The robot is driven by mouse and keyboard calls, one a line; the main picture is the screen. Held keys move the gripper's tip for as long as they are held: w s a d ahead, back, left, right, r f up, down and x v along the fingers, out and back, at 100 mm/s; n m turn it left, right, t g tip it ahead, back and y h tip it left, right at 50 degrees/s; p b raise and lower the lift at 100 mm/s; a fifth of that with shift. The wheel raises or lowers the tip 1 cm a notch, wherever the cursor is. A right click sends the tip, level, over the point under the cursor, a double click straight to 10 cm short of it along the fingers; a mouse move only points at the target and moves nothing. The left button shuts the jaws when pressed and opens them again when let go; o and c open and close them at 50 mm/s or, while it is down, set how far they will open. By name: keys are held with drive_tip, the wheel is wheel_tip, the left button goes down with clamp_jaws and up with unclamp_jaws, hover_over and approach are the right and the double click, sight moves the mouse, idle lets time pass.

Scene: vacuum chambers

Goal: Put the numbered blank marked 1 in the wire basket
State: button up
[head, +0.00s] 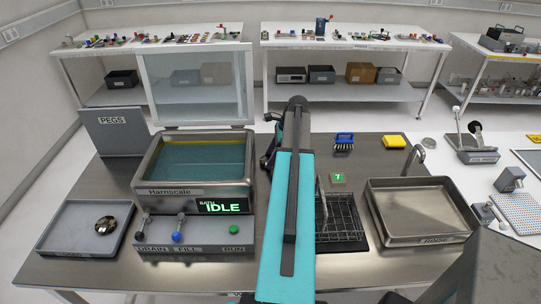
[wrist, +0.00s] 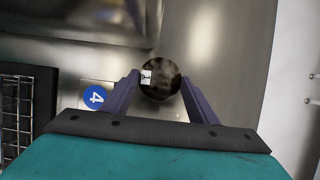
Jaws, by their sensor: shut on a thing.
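In the wrist view my gripper (wrist: 160,88) is shut on a dark, round, shiny blank (wrist: 162,80), held between the two fingertips. A small white label with a dark mark shows on its left side; the mark looks like a sideways 1 but is too small to be sure. The wire basket (head: 341,220) stands right of my arm in the head view, on a dark base, partly covered by the arm. Its wires also show at the left edge of the wrist view (wrist: 12,125). My gripper and the held blank are hidden behind my arm in the head view.
A grey tray (head: 65,228) holds another round metal blank (head: 105,225). A tank (head: 145,162) with an IDLE display stands left of my arm; a rinse basin (head: 385,208) stands right of the basket. A brush (head: 344,141) and yellow sponge (head: 394,141) lie behind.

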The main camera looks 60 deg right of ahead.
drive_tip(key=shift+f, duration=0.1)
idle(0.3)
drive_tip(key=o, duration=1.5)
drive_tip(key=shift+c, duration=0.2)
drive_tip(key=b+v, duration=0.3)
drive_tip(key=v, duration=0.9)
drive_tip(key=shift+b, duration=0.35)
